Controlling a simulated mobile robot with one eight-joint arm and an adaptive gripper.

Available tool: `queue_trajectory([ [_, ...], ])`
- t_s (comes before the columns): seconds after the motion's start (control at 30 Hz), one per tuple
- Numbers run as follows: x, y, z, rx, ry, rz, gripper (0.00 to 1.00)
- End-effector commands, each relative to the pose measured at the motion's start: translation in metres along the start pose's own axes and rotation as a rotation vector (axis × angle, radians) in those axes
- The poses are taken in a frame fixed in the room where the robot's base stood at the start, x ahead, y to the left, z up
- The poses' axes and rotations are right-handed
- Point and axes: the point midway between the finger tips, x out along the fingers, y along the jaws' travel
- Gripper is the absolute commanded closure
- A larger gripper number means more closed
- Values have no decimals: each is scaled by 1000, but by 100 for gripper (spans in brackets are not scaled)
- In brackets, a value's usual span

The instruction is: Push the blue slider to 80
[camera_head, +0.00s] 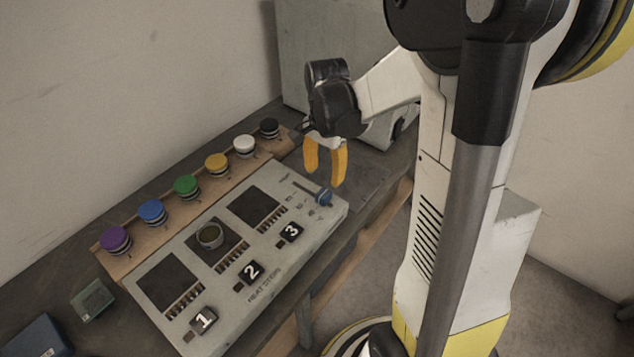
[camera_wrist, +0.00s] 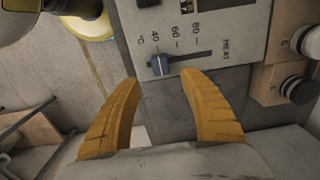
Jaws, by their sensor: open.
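The blue slider (camera_wrist: 158,65) is in a slot on the panel (camera_wrist: 236,20); in the wrist view it stands at the 40 end of a scale marked 40, 60 and 80. In the head view the blue slider (camera_head: 324,197) is at the panel's right corner. My gripper (camera_head: 326,178) is open and empty, with yellow fingers pointing down, just beyond the slider. In the wrist view my gripper (camera_wrist: 160,75) has its fingertips below and on either side of the slider knob, with no clear contact.
A wooden rack (camera_head: 130,255) with several coloured round knobs runs behind the panel. A round pot (camera_head: 209,236) sits on the middle square plate. Numbered blocks 1, 2 and 3 lie along the panel's front. A green box (camera_head: 92,298) is at the lower left.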

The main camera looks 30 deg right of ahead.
Motion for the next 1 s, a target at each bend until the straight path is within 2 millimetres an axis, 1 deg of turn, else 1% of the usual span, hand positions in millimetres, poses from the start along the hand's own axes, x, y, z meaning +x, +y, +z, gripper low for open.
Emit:
queue_trajectory([
  [0.03, 14, -1, 0, -1, 0, 0, 50],
  [0.2, 50, -1, 0, -2, 1, -1, 50],
  [0.3, 66, -1, 0, -2, 1, -1, 50],
  [0.4, 78, -1, 0, -2, 1, -1, 50],
  [0.57, 86, 0, 0, -3, 1, -2, 50],
  [0.8, 86, -1, 0, -3, 1, -2, 50],
  [0.83, 86, -1, 0, -3, 1, -2, 51],
  [0.87, 86, -1, 0, -3, 1, -2, 60],
  [0.9, 86, -1, 0, -3, 1, -2, 72],
  [1.0, 86, -1, 0, -3, 1, -2, 100],
])
